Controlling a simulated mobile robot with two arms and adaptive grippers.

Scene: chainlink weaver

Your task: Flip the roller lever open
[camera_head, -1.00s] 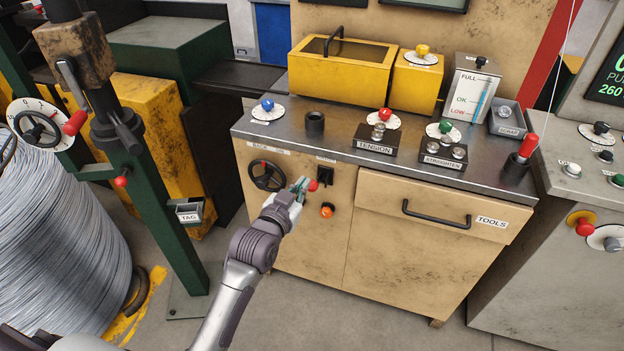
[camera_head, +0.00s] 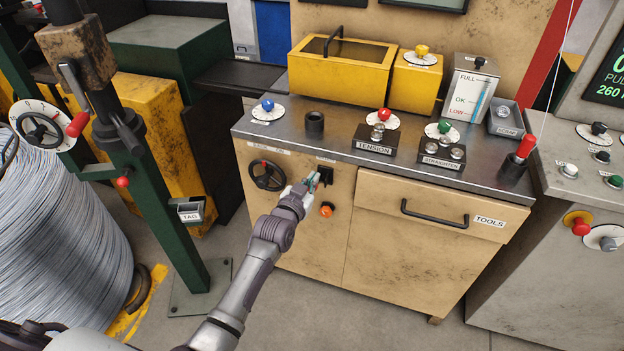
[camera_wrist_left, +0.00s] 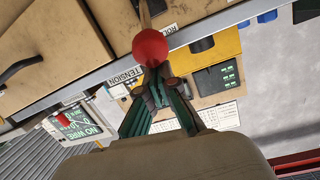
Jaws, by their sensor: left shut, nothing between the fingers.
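My left gripper (camera_head: 313,182) is shut and empty at the lever. In the left wrist view its teal fingertips (camera_wrist_left: 155,74) are right at the ball; I cannot tell whether they touch it. My right gripper is not in view.
A drawer with a black handle (camera_head: 435,214) lies to the right. The steel countertop (camera_head: 340,135) overhangs above. The floor in front is clear.

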